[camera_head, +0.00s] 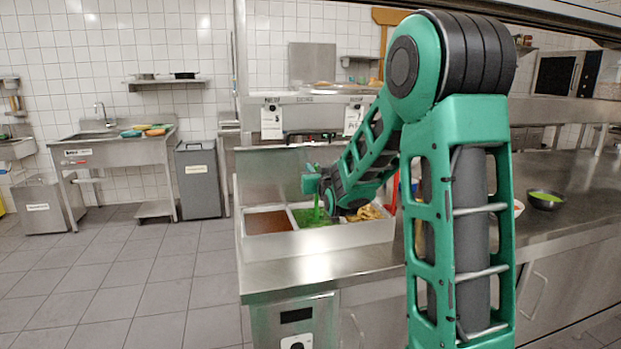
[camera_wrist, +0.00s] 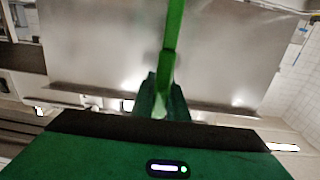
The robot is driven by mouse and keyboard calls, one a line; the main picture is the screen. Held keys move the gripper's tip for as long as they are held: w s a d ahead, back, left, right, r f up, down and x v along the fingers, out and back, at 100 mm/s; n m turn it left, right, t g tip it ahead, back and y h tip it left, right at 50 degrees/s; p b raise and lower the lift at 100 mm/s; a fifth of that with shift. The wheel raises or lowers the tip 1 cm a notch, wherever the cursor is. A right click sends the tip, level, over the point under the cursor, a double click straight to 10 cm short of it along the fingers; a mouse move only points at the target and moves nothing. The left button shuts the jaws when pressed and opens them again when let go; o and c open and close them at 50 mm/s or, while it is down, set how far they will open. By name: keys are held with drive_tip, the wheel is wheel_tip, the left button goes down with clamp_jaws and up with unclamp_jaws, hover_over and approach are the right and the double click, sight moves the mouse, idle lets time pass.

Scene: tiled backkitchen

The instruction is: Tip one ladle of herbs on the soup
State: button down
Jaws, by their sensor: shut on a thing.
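My gripper (camera_head: 314,184) is over the steel container (camera_head: 320,240) on the counter, shut on a green ladle. The green ladle (camera_head: 317,207) hangs down over the middle compartment, which holds green herbs (camera_head: 303,216). Its lower end is too small to tell whether it is in the herbs. In the wrist view the ladle's green handle (camera_wrist: 174,35) runs up from between my fingers (camera_wrist: 160,100). A dark bowl with bright green contents (camera_head: 545,198), which may be the soup, stands on the counter at right. Another bowl (camera_head: 519,208) is mostly hidden behind my arm.
The container's left compartment holds something reddish brown (camera_head: 268,222), the right one yellowish pieces (camera_head: 366,212). A raised lid or back panel (camera_head: 265,171) stands behind. Red and yellow upright things are partly hidden beside my arm.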

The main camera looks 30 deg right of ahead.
drive_tip(key=shift+r, duration=3.8)
